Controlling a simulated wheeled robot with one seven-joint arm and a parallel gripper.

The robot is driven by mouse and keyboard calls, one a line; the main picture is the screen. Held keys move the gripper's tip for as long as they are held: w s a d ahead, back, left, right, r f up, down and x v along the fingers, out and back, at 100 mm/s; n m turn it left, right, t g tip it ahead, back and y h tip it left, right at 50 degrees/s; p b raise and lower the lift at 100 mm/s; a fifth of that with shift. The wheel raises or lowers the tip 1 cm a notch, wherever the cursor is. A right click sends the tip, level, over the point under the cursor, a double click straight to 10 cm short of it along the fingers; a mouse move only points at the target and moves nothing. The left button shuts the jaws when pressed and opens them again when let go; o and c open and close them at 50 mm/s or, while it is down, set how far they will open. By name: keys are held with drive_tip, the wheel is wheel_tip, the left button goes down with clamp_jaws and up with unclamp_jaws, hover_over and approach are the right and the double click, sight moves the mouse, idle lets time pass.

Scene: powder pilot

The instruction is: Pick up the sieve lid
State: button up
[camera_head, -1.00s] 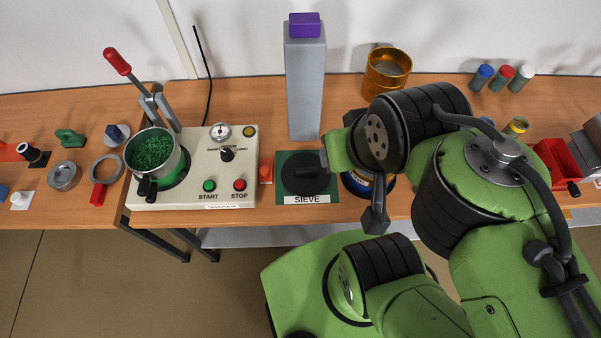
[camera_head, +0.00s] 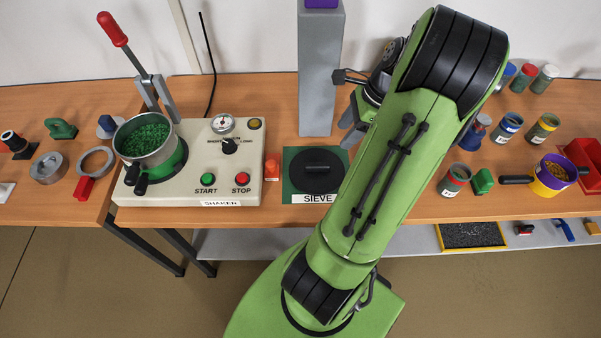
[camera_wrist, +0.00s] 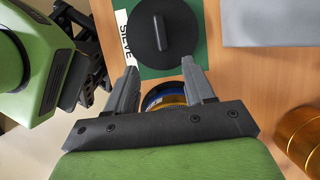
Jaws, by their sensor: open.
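The sieve lid (camera_head: 318,168) is a flat black disc with a raised bar handle. It lies on the green mat (camera_head: 291,186) labelled SIEVE, at the middle of the bench. In the wrist view the lid (camera_wrist: 146,38) is just beyond my fingertips, its handle running nearly up and down the picture. My gripper (camera_wrist: 160,70) is open with nothing between its fingers at their tips. In the head view my gripper (camera_head: 351,128) is up and right of the lid, partly hidden by my arm.
A blue and yellow container (camera_wrist: 165,98) shows behind my fingers. A tall grey column (camera_head: 320,85) stands behind the mat. The shaker (camera_head: 240,160) is to its left, with a pot of green granules (camera_head: 147,160). An amber cylinder (camera_wrist: 301,135) is at the wrist view's right.

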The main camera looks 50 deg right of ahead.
drive_tip(key=b, duration=0.3)
hover_over(318, 164)
drive_tip(key=s+d, duration=0.2)
drive_tip(key=s, duration=0.1)
drive_tip(key=f, duration=0.8)
drive_tip(key=shift+w+a, duration=0.1)
drive_tip(key=shift+w, duration=0.15)
drive_tip(key=b+x, duration=0.1)
drive_tip(key=x, duration=0.2)
drive_tip(key=b+x, duration=0.2)
drive_tip(key=x, duration=0.1)
drive_tip(key=shift+w, duration=0.25)
drive_tip(key=shift+r, duration=0.15)
drive_tip(key=shift+c, duration=0.4)
clamp_jaws()
